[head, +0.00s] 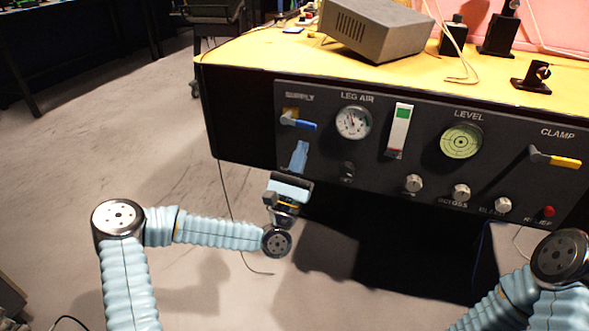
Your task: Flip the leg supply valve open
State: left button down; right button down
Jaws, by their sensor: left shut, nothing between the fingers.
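The supply valve (299,123) is at the upper left of the dark front panel, under the SUPPLY label. It has a brass-coloured body and a blue lever lying roughly sideways, its end to the right. My left gripper (299,155) is just below the valve, in front of the panel, pointing up. Its fingers are shut with nothing held. A small gap shows between the fingertips and the lever; whether they are level with it in depth I cannot tell. My right arm shows at the lower right, but its gripper is out of view.
The panel also carries the LEG AIR gauge (353,122), a white and green indicator (399,130), a round level (461,141), a yellow clamp lever (563,162), several knobs and a red button (548,211). A grey box (375,30) sits on the yellow tabletop (270,60). Floor left of the panel is open.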

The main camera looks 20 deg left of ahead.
aim_at(306, 129)
pick_arm(q)
notch_tip(306, 129, up, 2)
jog(key=shift+d+r+p, duration=0.15)
jog(key=shift+r+p, duration=0.1)
jog(key=shift+p, duration=0.05)
jog(key=shift+d+r+n+y+b, duration=0.15)
jog(key=shift+r+n+y+b, duration=0.1)
jog(key=shift+n+y, duration=0.3)
jog(key=shift+d+r+n+y+b, duration=0.1)
jog(key=shift+n+y+b, duration=0.2)
jog(key=shift+n, duration=0.35)
jog(key=shift+r+n+y, duration=0.5)
jog(key=shift+n+y, duration=0.1)
jog(key=shift+y, duration=0.15)
